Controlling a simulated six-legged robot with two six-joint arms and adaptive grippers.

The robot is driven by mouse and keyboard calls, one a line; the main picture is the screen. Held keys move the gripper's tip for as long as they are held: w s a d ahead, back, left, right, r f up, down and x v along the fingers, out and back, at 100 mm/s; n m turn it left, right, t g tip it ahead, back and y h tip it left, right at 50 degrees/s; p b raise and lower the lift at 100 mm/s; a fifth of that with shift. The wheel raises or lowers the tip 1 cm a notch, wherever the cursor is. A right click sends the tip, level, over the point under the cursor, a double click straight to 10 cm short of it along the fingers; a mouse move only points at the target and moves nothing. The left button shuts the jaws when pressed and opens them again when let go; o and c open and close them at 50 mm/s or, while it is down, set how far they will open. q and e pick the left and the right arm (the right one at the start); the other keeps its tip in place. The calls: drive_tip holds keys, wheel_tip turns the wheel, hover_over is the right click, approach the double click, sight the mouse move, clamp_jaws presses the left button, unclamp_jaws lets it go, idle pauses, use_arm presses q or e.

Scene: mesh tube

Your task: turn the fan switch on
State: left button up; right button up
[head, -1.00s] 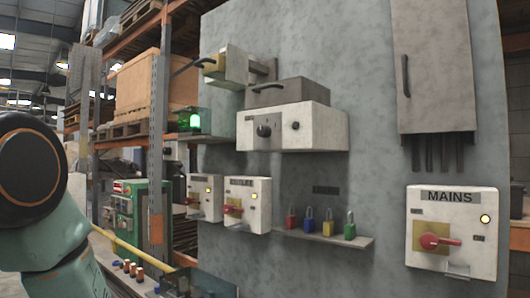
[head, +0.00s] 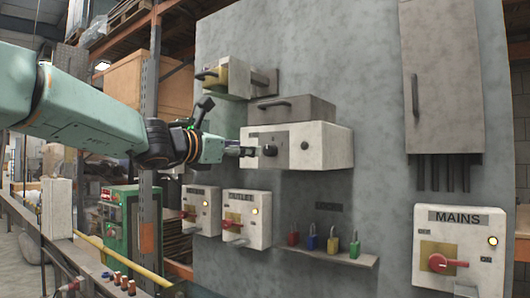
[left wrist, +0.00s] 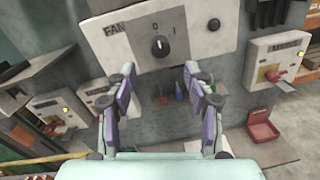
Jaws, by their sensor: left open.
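The fan switch is a round black knob (head: 270,150) on the front of a white box (head: 325,147) on the grey wall panel. In the left wrist view the knob (left wrist: 159,46) sits beside the label FAN, with 0 and 1 above it; its pale mark appears to point up, near the 0. My left gripper (head: 246,151) reaches in from the left, just in front of the box and close to the knob. In the left wrist view my left gripper (left wrist: 159,76) is open and empty, its fingers spread below and either side of the knob. My right gripper is not in view.
A second, smaller black knob (head: 304,146) is on the same box. Below are two boxes with red handles (head: 247,220) and a shelf with several coloured padlocks (head: 333,244). A MAINS switch box (head: 459,248) is at right. A grey handled box (head: 291,108) sits above.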

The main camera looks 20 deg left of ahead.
sight(267, 150)
use_arm(q)
drive_tip(key=p+x, duration=0.2)
drive_tip(key=x, duration=0.5)
drive_tip(key=shift+w+f+p, duration=0.1)
drive_tip(key=shift+w+p, duration=0.1)
drive_tip(key=shift+p, duration=0.1)
drive_tip(key=shift+w+d, duration=0.15)
drive_tip(key=shift+d, duration=0.2)
drive_tip(key=shift+a, duration=0.1)
drive_tip(key=shift+a, duration=0.1)
drive_tip(key=shift+w+a, duration=0.1)
drive_tip(key=shift+c, duration=1.3)
drive_tip(key=c, duration=0.5)
clamp_jaws()
